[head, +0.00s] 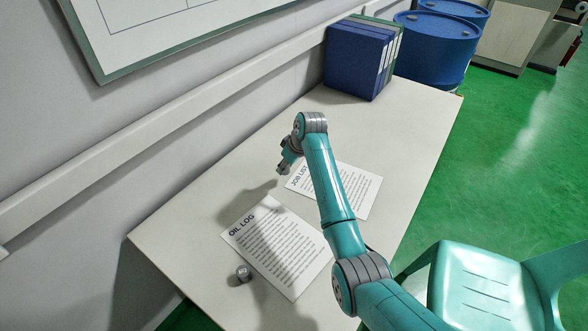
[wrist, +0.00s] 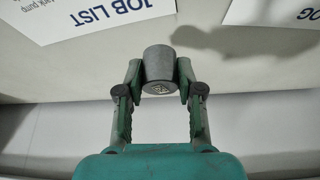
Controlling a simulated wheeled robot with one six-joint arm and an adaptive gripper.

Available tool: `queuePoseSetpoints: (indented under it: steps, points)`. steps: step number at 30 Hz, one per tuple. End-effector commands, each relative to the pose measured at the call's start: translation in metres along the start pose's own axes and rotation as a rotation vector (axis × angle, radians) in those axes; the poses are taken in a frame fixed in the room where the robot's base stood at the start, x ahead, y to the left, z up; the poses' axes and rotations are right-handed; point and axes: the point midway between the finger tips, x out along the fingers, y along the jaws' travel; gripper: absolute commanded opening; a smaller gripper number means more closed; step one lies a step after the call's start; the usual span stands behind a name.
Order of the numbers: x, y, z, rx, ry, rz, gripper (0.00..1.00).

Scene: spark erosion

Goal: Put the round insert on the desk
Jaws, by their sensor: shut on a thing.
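My gripper (wrist: 160,82) is shut on a grey, round, slightly tapered piece that looks like the round insert (wrist: 159,64). Its end face with a small square mark shows in the wrist view. In the head view my gripper (head: 284,166) is over the far-left part of the desk (head: 405,125), near the wall, and the held piece is hard to make out. A shadow falls on the desk apart from the gripper, so the piece seems held above the top. Another small grey round piece (head: 243,273) stands on the near part of the desk.
An "OIL LOG" sheet (head: 265,235) and a "JOB LIST" sheet (head: 360,187) lie on the desk. Blue binders (head: 355,62) stand at its far end. Blue drums (head: 436,45) are behind. A pale green chair (head: 480,285) is at the right. Bare desk lies between binders and sheets.

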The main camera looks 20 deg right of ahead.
Motion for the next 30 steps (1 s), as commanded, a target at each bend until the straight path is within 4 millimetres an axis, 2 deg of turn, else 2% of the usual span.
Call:
queuePoseSetpoints:
  steps: [8, 15, 26, 27, 29, 30]
  points:
    - [0.019, 0.0, 0.008, 0.001, 0.001, 0.001, 0.0]
    - [0.045, 0.0, 0.02, 0.0, 0.002, 0.001, 0.0]
    - [0.049, 0.0, 0.021, 0.0, 0.002, 0.001, 0.0]
    - [0.049, 0.0, 0.022, 0.0, 0.001, 0.0, 0.44]
    - [0.049, 0.0, 0.022, 0.0, 0.001, 0.0, 0.59]
    - [0.049, 0.0, 0.022, 0.0, 0.001, 0.0, 0.62]
